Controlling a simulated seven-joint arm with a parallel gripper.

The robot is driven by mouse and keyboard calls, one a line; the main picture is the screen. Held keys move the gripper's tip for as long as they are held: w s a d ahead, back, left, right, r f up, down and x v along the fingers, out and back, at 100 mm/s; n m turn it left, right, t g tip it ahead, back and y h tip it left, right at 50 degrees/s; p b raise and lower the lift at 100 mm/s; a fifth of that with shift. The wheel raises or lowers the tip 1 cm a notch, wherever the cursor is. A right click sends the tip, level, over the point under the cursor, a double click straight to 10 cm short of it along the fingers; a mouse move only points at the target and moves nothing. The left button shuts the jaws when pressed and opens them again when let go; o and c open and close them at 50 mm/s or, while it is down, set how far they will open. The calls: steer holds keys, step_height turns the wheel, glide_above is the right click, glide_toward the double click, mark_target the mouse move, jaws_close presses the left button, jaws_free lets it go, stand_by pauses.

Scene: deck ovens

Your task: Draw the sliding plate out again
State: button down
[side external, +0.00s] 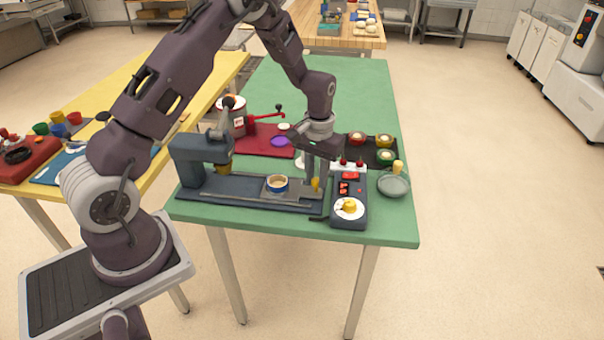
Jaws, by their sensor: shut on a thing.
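A blue-grey press (203,150) stands at the front left of the green table, with a yellow part under its head. Its long base (225,190) runs to the right. The grey sliding plate (299,196) lies on the right part of this base, clear of the press head. A blue ring-shaped mould with pale filling (277,185) sits upright on the plate. My gripper (315,184) points down at the plate's right end and is shut on its yellow handle. The fingers hide part of the handle.
A control box with a yellow dial (349,207) stands close right of my gripper. A grey dish (394,186) is further right. A dark tray with coloured cups (371,153) and a red mat (262,145) lie behind. The table's far part is clear.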

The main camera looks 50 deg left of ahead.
steer(key=shift+w+d+r, duration=0.1)
steer(key=shift+w+d, duration=0.15)
steer(key=c, duration=1.4)
jaws_free()
steer(key=shift+o, duration=1)
step_height(320, 180, up, 7)
steer(key=shift+s+r, duration=0.1)
steer(key=shift+r, duration=0.1)
steer(key=s+d+r+m+t, duration=0.1)
steer(key=s+d+r+t, duration=0.15)
steer(key=s+r, duration=0.5)
steer(key=s+d+r+m+t, duration=0.1)
steer(key=s+d+r, duration=0.35)
steer(key=r, duration=0.55)
steer(key=s+d+r+m+t, duration=0.1)
steer(key=s+d+m+t, duration=0.1)
steer(key=s, duration=1.4)
steer(key=shift+d+m, duration=0.25)
steer(key=shift+m, duration=0.05)
